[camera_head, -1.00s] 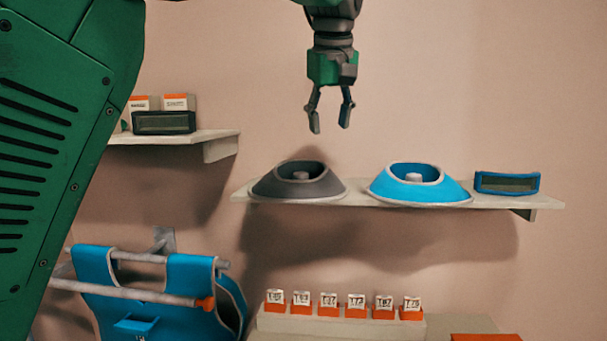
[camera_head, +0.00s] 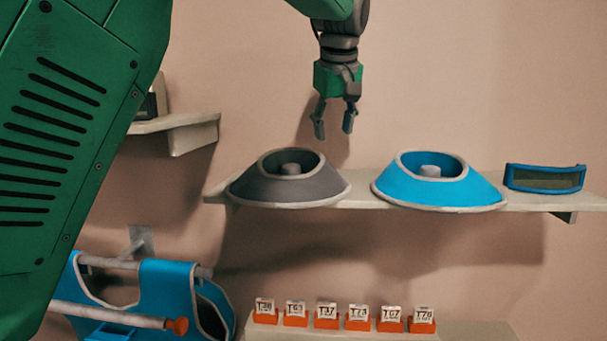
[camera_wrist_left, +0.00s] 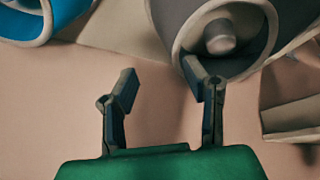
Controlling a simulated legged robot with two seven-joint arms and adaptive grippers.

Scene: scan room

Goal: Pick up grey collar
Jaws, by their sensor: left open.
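The grey collar (camera_head: 290,184) is a dark grey cone with a pale rim, lying on the left part of the wall shelf. A grey post stands up inside its opening. My left gripper (camera_head: 334,120) points down with its fingers apart and empty, above and slightly right of the grey collar. In the left wrist view the grey collar (camera_wrist_left: 188,18) is at the top, beyond the open fingers of my left gripper (camera_wrist_left: 160,90). One finger overlaps the collar's rim in that picture; I cannot tell whether they touch. My right gripper is not in view.
A blue collar (camera_head: 437,188) and a blue-framed goggle-like item (camera_head: 545,178) share the wall shelf (camera_head: 360,200). Several orange-based labelled tags (camera_head: 326,316) stand below. A blue apron (camera_head: 170,285) hangs on a rail at lower left. Another shelf (camera_head: 190,130) is at left.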

